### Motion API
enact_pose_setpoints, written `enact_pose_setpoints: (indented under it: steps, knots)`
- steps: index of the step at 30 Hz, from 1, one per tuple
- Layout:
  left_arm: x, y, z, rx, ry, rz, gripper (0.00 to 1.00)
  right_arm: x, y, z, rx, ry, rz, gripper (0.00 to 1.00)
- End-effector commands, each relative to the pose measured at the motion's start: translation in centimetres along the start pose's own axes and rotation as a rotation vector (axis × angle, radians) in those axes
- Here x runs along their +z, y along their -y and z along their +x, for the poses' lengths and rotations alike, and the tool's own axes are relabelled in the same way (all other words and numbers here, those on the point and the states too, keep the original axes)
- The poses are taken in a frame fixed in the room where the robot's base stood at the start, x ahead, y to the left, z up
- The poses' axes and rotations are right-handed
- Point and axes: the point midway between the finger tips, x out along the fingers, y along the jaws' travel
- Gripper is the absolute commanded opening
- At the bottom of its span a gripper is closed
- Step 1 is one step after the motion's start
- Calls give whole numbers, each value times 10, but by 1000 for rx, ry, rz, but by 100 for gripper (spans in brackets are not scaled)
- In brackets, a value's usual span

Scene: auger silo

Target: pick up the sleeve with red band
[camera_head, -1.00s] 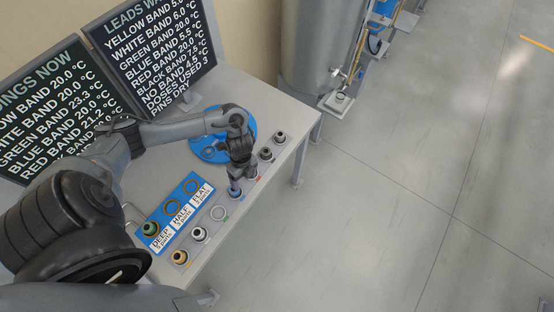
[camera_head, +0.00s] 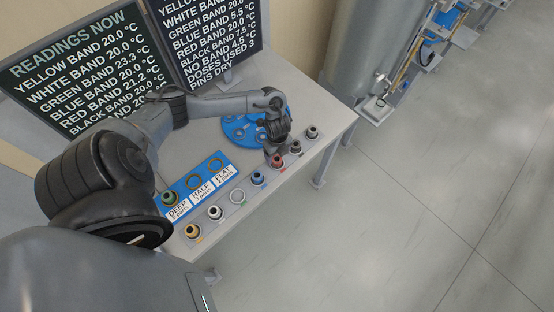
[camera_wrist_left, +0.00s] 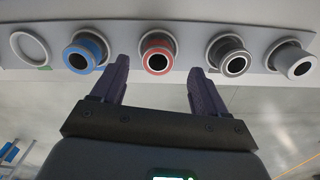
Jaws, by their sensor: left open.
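The sleeve with red band (camera_head: 277,161) stands upright in the holder row near the table's front edge, between the blue-banded and black-banded sleeves. In the wrist view the red-banded sleeve (camera_wrist_left: 157,52) shows its red ring and dark bore, centred between my fingers and just past their tips. My left gripper (camera_head: 274,151) is above it in the head view. Its two fingers (camera_wrist_left: 158,70) are spread apart with nothing between them. Whether a finger touches the sleeve cannot be told. My right gripper is not in view.
The blue-banded sleeve (camera_wrist_left: 86,53) and black-banded sleeve (camera_wrist_left: 228,54) stand close on either side. An empty ring (camera_head: 237,196) lies in the row. A blue board (camera_head: 205,172) labelled DEEP, HALF, FLAT holds a green-banded sleeve (camera_head: 168,199). A blue round plate (camera_head: 240,128) lies behind.

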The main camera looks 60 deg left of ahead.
Motion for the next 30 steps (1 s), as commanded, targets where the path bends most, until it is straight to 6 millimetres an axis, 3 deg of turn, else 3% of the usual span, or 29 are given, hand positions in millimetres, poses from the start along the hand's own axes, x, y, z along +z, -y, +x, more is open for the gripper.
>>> enact_pose_setpoints:
  steps: [7, 17, 30]
  knots:
    - [-1, -2, 30, 1, -1, -3, 74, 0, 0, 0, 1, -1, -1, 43]
    - [-1, -2, 35, 1, -1, 0, 74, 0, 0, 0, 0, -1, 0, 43]
    - [-1, -2, 35, 1, -1, 0, 8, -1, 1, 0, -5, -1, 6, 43]
